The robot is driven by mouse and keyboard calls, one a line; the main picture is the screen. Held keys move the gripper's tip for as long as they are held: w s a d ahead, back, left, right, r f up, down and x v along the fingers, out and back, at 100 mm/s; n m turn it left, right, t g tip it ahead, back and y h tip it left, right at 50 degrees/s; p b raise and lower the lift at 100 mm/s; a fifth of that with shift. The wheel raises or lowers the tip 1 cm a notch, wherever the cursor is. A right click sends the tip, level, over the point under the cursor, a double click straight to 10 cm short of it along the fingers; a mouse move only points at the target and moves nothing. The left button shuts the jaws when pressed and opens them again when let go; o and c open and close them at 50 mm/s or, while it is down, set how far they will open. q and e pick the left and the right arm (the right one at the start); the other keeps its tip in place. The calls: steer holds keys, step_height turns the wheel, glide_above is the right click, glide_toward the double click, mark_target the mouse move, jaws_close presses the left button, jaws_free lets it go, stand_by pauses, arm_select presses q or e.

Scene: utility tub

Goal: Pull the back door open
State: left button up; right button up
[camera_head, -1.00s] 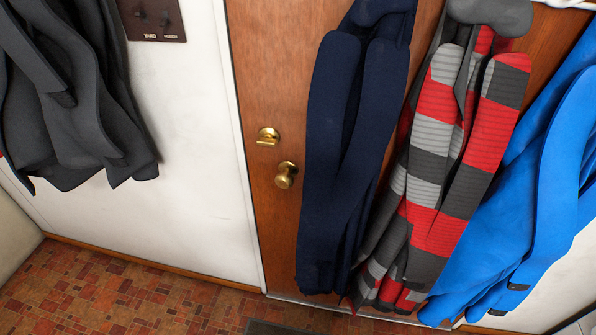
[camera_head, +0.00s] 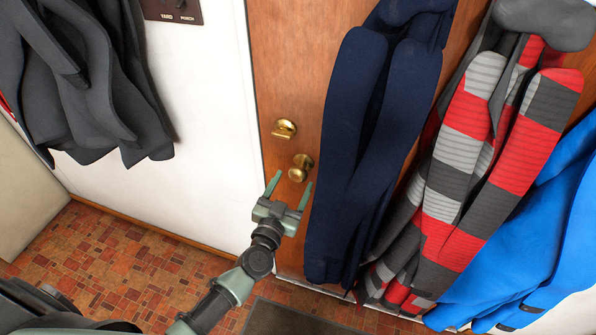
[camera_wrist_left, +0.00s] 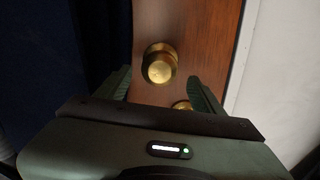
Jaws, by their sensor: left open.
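The back door (camera_head: 284,80) is a brown wooden door and looks shut in its white frame. It has a round brass knob (camera_head: 299,168) and, above it, a brass latch (camera_head: 284,129). My left gripper (camera_head: 290,180) is open and empty, its two green fingers pointing up at the knob from just below. In the left wrist view the knob (camera_wrist_left: 159,64) shows between and beyond the fingertips (camera_wrist_left: 163,78), with no clear contact. My right gripper is not in view.
A dark navy coat (camera_head: 365,150) hangs over the door just right of the knob. A red and grey striped coat (camera_head: 465,180) and a blue coat (camera_head: 540,240) hang further right. Grey coats (camera_head: 95,90) hang on the left wall. A dark mat (camera_head: 290,318) lies on the tiled floor.

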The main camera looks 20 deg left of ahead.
mark_target(296, 178)
arm_select(q)
steer(key=w, duration=0.5)
steer(key=shift+d, duration=0.15)
steer(key=shift+c, duration=0.3)
jaws_close()
